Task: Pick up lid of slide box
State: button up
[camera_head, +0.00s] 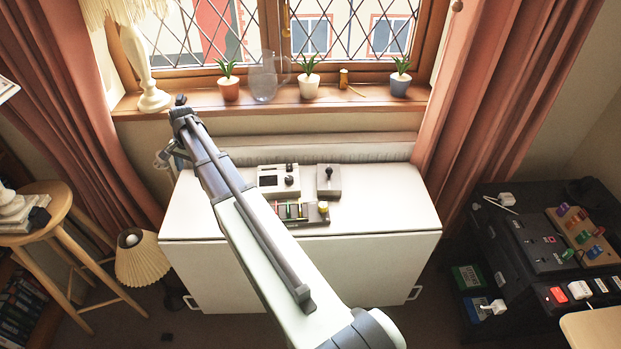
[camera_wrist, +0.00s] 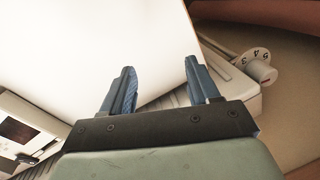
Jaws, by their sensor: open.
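I cannot make out a slide box or its lid for certain in either view. My gripper (camera_head: 172,158) is at the left end of the white cabinet (camera_head: 385,190) in the head view, beside its back left corner and below the window sill. In the wrist view my gripper (camera_wrist: 160,84) has its two blue fingers wide apart with nothing between them. The blank white cabinet top (camera_wrist: 95,45) fills much of that view beyond the fingers. My arm hides part of the cabinet top and front in the head view.
On the cabinet stand a grey panel with knobs (camera_head: 279,178), a joystick box (camera_head: 328,180) and a panel with coloured sliders (camera_head: 288,211). A numbered dial valve (camera_wrist: 258,65) is right of my fingers. Potted plants and a glass jug (camera_head: 263,80) line the sill.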

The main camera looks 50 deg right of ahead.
jog(key=s+d+r+m, duration=0.1)
jog(key=s+d+r, duration=0.2)
jog(key=s+d, duration=0.35)
jog(key=s+d+r+m+h, duration=0.15)
jog(key=s+d, duration=0.25)
jog(key=d, duration=0.6)
jog(key=s+d+r+m, duration=0.2)
jog(key=s+d+r, duration=0.2)
jog(key=s+d, duration=0.3)
jog(key=s+d+r+m, duration=0.25)
jog(key=s+d, duration=0.35)
jog(key=s, duration=0.3)
jog(key=m, duration=0.1)
send_over(330, 168)
jog(key=s, duration=0.1)
jog(key=shift+t, duration=0.3)
notch_tip(330, 168, down, 6)
jog(key=shift+s+d+r, duration=0.1)
jog(key=shift+d+r, duration=0.05)
jog(key=shift+r, duration=0.05)
jog(key=shift+w+a+f, duration=0.1)
jog(key=shift+w+f, duration=0.05)
jog(key=shift+f, duration=0.7)
jog(key=shift+w+a+f, duration=0.1)
jog(key=shift+w+f, duration=0.05)
jog(key=shift+f, duration=0.75)
jog(key=shift+w+f, duration=0.15)
jog(key=shift+f, duration=0.7)
